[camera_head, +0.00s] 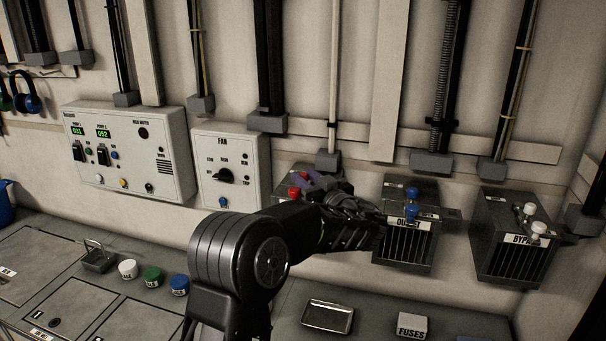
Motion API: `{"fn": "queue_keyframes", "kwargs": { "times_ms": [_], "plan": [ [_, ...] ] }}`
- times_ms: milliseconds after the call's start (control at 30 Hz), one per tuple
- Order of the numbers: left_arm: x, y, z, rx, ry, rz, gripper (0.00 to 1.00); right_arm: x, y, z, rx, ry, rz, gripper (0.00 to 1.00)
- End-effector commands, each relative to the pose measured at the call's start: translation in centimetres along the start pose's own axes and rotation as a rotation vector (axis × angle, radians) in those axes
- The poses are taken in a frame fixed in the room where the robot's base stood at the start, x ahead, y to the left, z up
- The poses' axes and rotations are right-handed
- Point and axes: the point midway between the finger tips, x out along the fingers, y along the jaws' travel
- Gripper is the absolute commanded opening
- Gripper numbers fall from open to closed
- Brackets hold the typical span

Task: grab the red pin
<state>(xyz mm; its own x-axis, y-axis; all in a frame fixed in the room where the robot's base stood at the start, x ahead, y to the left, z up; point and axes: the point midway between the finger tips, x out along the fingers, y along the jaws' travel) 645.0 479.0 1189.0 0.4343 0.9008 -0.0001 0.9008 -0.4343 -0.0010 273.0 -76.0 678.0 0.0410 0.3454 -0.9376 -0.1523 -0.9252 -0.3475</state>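A red pin (294,192) shows as two small red knobs, one above the other, on top of a grey box left of the OUTLET box. My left arm crosses in front and hides most of that grey box. My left gripper (318,181) is dark with purplish parts and is just right of the red knobs. Whether it touches them I cannot tell. Its fingers are small and partly hidden by my wrist, so I cannot see whether they are open. My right gripper is not in view.
The OUTLET box (404,246) with blue knobs (411,211) and the BYPASS box (512,251) with white knobs (538,228) stand to the right. The FAN panel (231,165) is on the wall at left. A metal tray (327,316) and FUSES box (412,325) lie in front.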

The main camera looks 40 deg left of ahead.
Motion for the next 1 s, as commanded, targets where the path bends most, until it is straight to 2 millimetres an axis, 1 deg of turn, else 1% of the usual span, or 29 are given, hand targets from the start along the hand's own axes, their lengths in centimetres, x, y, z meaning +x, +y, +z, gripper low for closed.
{"fn": "queue_keyframes", "kwargs": {
  "times_ms": [33,167,733,767,1000],
  "plan": [
    [0.75,-0.02,-0.34,0.001,0.000,-0.001,0.29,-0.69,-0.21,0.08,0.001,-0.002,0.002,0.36],
    [1.58,0.01,-0.06,0.000,0.000,0.000,0.29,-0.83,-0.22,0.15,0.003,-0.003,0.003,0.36],
    [1.58,0.01,0.04,-0.001,0.000,0.000,0.29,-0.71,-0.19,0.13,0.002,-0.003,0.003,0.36],
    [1.58,0.01,0.04,-0.001,0.000,0.000,0.27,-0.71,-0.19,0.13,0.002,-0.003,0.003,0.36],
    [1.58,0.01,0.04,-0.001,0.000,0.000,0.07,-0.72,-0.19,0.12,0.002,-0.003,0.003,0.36]
  ]
}}
